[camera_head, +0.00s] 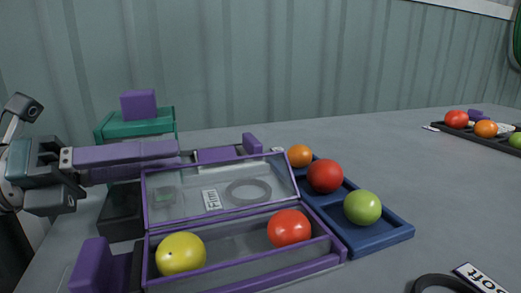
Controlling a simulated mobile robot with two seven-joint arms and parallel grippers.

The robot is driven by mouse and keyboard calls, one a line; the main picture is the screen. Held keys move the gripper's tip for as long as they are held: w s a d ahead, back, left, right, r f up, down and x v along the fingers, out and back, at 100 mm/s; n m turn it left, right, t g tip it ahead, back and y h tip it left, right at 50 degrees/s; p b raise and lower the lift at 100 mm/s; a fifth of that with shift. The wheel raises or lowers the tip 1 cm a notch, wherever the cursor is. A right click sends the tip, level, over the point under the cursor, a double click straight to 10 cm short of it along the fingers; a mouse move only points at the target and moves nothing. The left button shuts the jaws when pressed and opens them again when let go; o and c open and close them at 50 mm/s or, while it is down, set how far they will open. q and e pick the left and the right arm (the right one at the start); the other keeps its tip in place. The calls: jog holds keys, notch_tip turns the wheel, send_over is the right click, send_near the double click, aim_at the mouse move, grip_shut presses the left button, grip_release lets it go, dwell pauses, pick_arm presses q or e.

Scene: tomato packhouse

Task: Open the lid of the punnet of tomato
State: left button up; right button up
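The punnet (245,275) is a clear tray with a purple rim, at the lower middle of the head view. A yellow tomato (181,254) and a red tomato (290,227) lie in it. Its clear purple-edged lid (180,203) stands raised and tilted back at the far side, so the tray's top is uncovered. My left gripper (180,156) comes in from the left, its long purple fingers reaching to the lid's upper left edge. I cannot tell whether they touch the lid or how far apart they are. My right gripper is not in view.
A blue tray (395,236) with orange, red and green tomatoes stands right of the punnet. A green box (150,130) with a purple block stands behind my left gripper. A dark tray (480,139) is at far right. The grey table between is mostly clear.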

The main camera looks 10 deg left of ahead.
aim_at(202, 151)
pick_arm(q)
jog(key=x, duration=0.5)
jog(key=shift+w+d, duration=0.15)
grip_shut()
dwell(1.3)
